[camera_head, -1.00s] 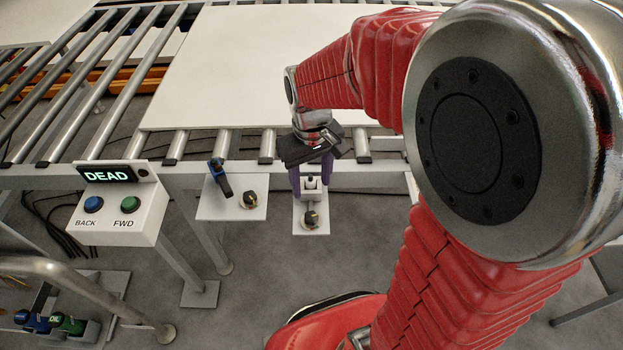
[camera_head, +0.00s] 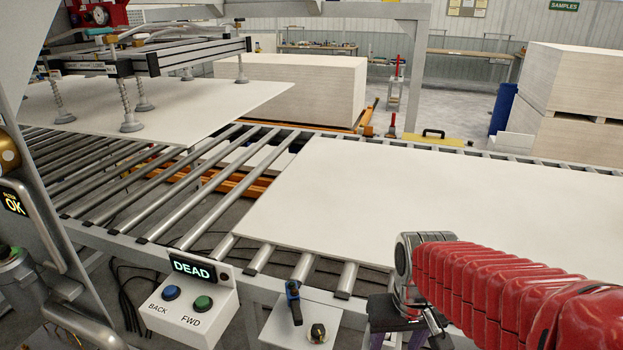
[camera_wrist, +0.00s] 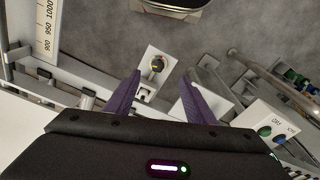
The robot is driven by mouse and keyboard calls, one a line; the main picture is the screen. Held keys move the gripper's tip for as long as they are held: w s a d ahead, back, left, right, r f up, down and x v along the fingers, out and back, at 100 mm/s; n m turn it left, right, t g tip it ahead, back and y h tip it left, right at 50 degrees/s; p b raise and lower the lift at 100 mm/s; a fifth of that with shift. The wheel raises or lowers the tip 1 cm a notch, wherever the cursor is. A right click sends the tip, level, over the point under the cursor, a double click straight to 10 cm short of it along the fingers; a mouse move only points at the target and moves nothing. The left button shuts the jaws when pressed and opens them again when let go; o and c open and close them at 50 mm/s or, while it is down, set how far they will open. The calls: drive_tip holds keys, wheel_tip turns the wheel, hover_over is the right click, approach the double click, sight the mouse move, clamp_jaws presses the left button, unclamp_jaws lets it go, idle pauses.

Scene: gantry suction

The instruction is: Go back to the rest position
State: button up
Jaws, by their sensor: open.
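My gripper (camera_head: 400,338) is at the bottom edge of the head view, in front of the conveyor's near rail, with its fingertips cut off by the frame. In the wrist view my gripper (camera_wrist: 160,76) has its two purple fingers spread apart with nothing held between them. Beyond and between the fingers is a pale plate with a black knob (camera_wrist: 157,64) and a small switch (camera_wrist: 146,92). I cannot tell the exact gap between the fingers and the switch. My red arm reaches in from the lower right.
A control box (camera_head: 187,318) reads DEAD and has BACK and FWD buttons. A large white board (camera_head: 420,195) lies on the rollers. A suction gantry (camera_head: 150,58) stands over another board at left.

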drive_tip(key=s+r+t, duration=0.4)
drive_tip(key=s+r, duration=0.2)
drive_tip(key=r, duration=0.3)
drive_tip(key=shift+s+r, duration=0.25)
drive_tip(key=shift+r, duration=0.05)
